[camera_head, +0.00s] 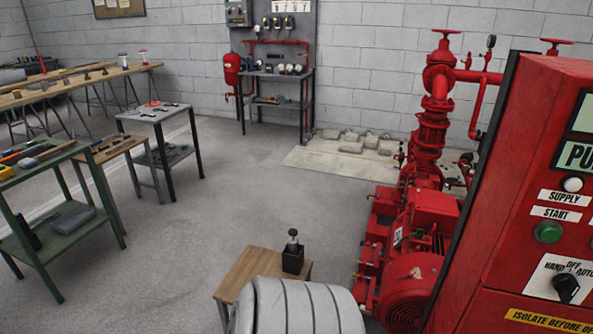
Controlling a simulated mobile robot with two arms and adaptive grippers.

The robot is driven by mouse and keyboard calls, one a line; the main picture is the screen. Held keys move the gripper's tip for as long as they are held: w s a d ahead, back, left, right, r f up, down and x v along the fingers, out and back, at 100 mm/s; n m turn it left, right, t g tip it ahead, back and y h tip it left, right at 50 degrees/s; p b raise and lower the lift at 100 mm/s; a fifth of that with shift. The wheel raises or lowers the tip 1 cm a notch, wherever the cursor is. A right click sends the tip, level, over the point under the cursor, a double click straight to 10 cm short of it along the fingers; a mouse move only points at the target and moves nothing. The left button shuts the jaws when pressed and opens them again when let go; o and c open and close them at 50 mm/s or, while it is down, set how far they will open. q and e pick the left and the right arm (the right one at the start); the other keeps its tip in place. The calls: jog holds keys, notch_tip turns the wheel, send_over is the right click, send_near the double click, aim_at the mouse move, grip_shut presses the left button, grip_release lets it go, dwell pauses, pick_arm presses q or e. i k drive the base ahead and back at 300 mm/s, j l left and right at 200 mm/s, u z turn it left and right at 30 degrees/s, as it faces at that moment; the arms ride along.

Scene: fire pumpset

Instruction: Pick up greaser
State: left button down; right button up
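A small dark object with a block-like base and a rounded upright top (293,254) stands on a low wooden-topped table (243,272) at the bottom centre. It may be the greaser, but it is too small to be sure. Neither of my grippers is in view. A pale, grooved, rounded shape at the bottom edge hides part of the low table.
A red control cabinet (530,203) fills the right side, with a red pump and motor (412,270) beside it. A green workbench (47,153), a grey table (155,113) and a long wooden bench (85,82) stand left. The grey floor (215,185) between is clear.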

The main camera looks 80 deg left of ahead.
aim_at(292, 245)
jog(key=u, duration=2.75)
